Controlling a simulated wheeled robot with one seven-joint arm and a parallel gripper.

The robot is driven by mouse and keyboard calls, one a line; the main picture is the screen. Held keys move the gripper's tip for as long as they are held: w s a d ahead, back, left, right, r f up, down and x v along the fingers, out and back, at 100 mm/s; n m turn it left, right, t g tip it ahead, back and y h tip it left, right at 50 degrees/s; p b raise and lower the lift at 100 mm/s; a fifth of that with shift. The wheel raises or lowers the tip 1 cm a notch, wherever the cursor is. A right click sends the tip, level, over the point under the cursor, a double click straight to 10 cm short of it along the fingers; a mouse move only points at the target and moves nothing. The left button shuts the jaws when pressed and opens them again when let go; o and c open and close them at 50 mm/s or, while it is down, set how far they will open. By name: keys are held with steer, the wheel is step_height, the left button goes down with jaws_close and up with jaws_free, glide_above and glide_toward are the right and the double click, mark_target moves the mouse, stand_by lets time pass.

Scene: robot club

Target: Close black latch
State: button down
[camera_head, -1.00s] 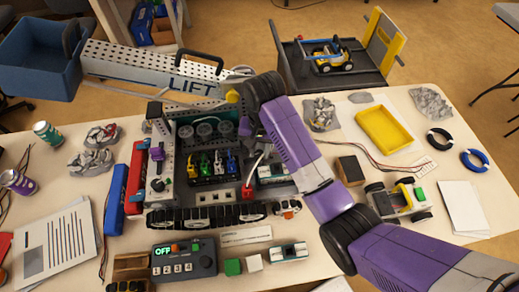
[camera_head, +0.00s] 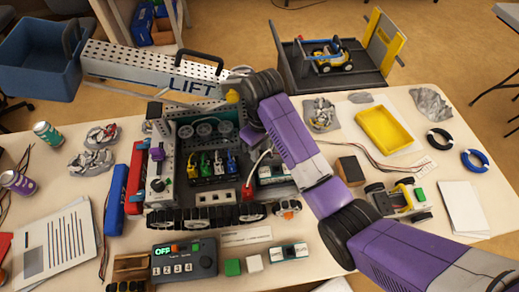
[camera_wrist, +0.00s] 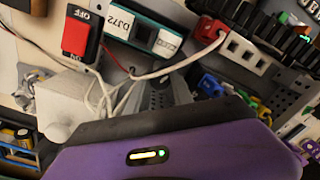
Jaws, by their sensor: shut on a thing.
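An open grey tracked vehicle body (camera_head: 160,200) stands on the table, with the white perforated LIFT arm (camera_head: 130,65) behind it. My gripper (camera_head: 248,128) is low over the back right part of the body, partly hidden by my purple arm. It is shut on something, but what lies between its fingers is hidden. In the wrist view its dark edge (camera_wrist: 150,126) covers the contact area, and a grey perforated part (camera_wrist: 160,96) shows just beyond. I cannot make out the black latch or tell whether it is open or closed.
Coloured plugs (camera_head: 210,165) fill the body's middle. A control box (camera_head: 183,260) stands in front, and a yellow tray (camera_head: 384,130) at right.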

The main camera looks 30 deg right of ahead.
steer(key=shift+n, duration=1.6)
steer(key=shift+r, duration=0.1)
steer(key=c, duration=1.1)
jaws_free()
